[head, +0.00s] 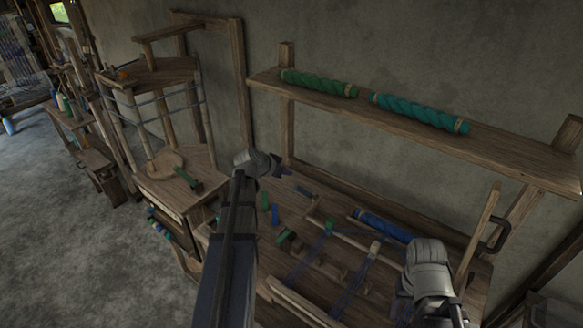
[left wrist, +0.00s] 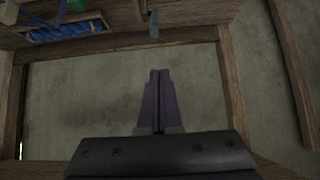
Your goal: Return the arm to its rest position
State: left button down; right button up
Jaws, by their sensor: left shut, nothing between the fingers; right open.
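My left gripper (head: 276,165) is raised over the back left part of the wooden workbench, near the wall, and points to the right. In the left wrist view its two fingers (left wrist: 160,100) lie together with nothing between them, against a background of grey wall and wooden beams. My right gripper (head: 435,310) is at the lower right of the head view, over the right part of the bench. Its fingertips are mostly hidden or cut off by the lower edge.
A wooden shelf (head: 420,126) on the wall holds a green roll (head: 318,83) and a teal roll (head: 420,113). The bench carries a blue roll (head: 383,226), a small wooden loom frame (head: 350,240) and several spools. A wooden stand (head: 160,75) is at left; open floor (head: 70,240) lies beyond.

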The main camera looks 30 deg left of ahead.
pick_arm(q)
jog(key=shift+s, duration=0.1)
dwell(0.4)
jog(key=s+d+f+m+g+h+b, duration=0.1)
jog(key=s+d+f+g, duration=0.25)
jog(key=d, duration=0.85)
jog(key=s+d+f+m+g, duration=0.1)
jog(key=s+d+f+g, duration=0.2)
jog(key=d, duration=0.8)
jog(key=s+d+f+g+y, duration=0.1)
jog(key=s+d+y, duration=0.1)
jog(key=s+d, duration=0.4)
jog(key=s+d+f+g+y+b, duration=0.1)
jog(key=s+d+g, duration=0.1)
jog(key=s+d, duration=0.5)
jog(key=s, duration=0.4)
jog(key=shift+s+f+y, duration=0.35)
jog(key=shift+f+y, duration=0.05)
pick_arm(e)
notch_tip(320, 180, down, 2)
jog(key=shift+f, duration=0.15)
